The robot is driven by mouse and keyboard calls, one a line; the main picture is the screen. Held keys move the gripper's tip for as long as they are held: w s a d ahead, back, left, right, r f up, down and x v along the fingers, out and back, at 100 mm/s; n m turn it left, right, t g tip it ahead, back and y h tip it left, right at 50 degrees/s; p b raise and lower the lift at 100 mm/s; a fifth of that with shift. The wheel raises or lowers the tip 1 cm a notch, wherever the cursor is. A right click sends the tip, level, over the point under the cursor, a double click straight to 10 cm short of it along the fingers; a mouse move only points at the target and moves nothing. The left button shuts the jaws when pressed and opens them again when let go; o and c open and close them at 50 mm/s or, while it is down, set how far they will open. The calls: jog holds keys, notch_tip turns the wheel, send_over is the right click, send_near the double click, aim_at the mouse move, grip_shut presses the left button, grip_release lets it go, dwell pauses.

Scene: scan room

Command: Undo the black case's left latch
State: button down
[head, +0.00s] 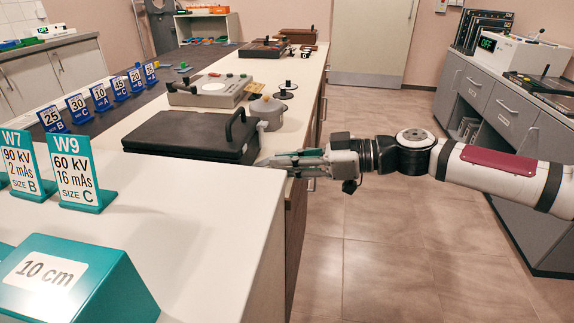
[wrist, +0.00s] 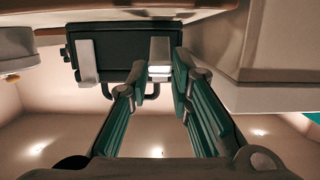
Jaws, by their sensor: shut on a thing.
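In the wrist view, which looks upside down, the case's dark front (wrist: 115,48) shows two grey latches. The left latch (wrist: 160,52) is on the picture's right, between my finger pads. My gripper (wrist: 158,75) is shut on it. The other latch (wrist: 87,62) is free, on the picture's left. I cannot tell whether the held latch is still fastened.
A grey lidded pot (head: 268,110) stands right behind the case. A grey-white device (head: 208,90) is farther back. Teal signs (head: 75,175) and a teal block (head: 75,280) are on the near counter (head: 200,225). Aisle floor (head: 370,250) is clear.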

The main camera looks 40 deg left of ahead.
jog(key=shift+f, duration=0.15)
jog(key=c, duration=1.4)
grip_release()
jog(key=shift+c, duration=0.2)
jog(key=v, duration=1.2)
